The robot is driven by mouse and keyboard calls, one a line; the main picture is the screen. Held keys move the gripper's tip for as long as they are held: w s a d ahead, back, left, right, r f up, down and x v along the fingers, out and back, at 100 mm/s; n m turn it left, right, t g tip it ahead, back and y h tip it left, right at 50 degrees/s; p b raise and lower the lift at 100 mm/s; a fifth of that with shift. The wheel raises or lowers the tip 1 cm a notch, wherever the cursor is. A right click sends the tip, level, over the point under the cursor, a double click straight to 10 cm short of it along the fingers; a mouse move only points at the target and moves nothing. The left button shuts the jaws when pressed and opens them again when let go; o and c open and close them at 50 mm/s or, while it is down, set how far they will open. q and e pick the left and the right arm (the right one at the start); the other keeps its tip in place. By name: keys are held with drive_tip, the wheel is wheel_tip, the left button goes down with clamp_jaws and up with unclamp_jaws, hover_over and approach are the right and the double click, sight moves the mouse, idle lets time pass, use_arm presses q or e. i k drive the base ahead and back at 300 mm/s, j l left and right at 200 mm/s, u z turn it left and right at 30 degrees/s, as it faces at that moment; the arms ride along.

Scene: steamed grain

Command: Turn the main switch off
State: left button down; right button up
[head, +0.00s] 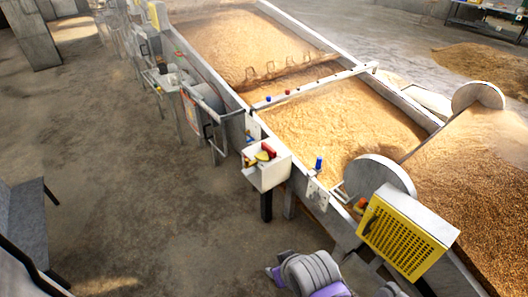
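A white control box (268,174) is fixed to the near side wall of the grain trough in the head view. A red and yellow switch handle (266,152) sits on its top; it looks like the main switch, but it is too small to tell its position. No gripper fingers are in view. Grey and purple parts at the bottom edge seem to be links of my own arm, well below and apart from the box.
Two long troughs of grain (340,125) run behind the box, with blue and red knobs along their rims. A yellow vented motor housing (400,238) stands at lower right. Loose grain is heaped at far right. The concrete floor (140,190) left of the box is clear.

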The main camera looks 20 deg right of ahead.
sight(263, 156)
drive_tip(key=i+l+u, duration=0.3)
drive_tip(key=i+l, duration=1.5)
drive_tip(key=l, duration=0.1)
